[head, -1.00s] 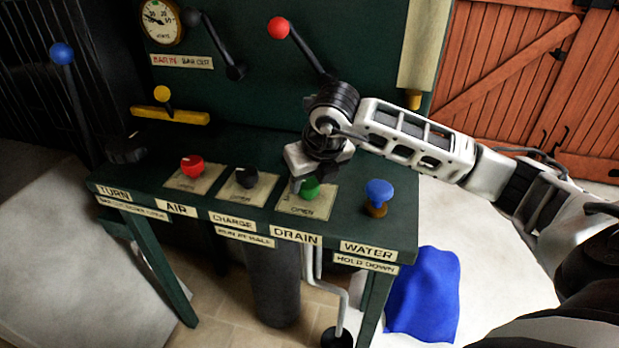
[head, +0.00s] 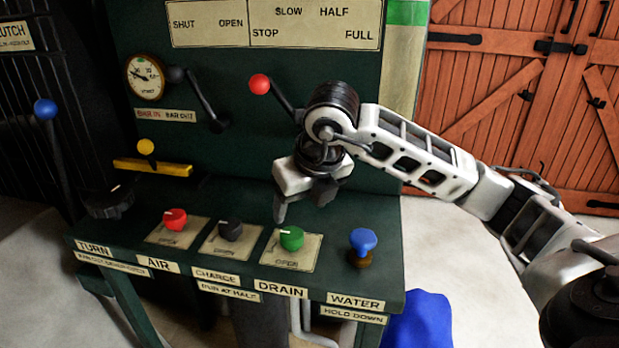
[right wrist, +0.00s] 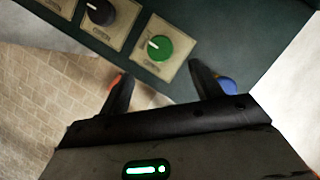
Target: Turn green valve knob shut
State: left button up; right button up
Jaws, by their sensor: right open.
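The green valve knob (head: 291,238) sits on a cream plate marked OPEN, above the DRAIN label (head: 283,288) on the dark green console. In the right wrist view the green knob (right wrist: 159,47) lies ahead of the fingertips, with a pale pointer mark on its left side. My right gripper (head: 302,211) is open and empty, above the knob and not touching it. In the right wrist view its two fingers (right wrist: 160,78) are spread apart, with the knob beyond the gap. My left gripper is not in view.
A blue knob (head: 363,243) stands right of the green one. A black knob (head: 231,230) and a red knob (head: 175,219) stand to its left. A red-topped lever (head: 260,86) rises behind, close to my right arm. A blue sack-like object (head: 420,320) is on the floor.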

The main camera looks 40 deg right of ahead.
jog(key=v, duration=0.6)
jog(key=shift+r, duration=0.35)
jog(key=shift+s, duration=0.1)
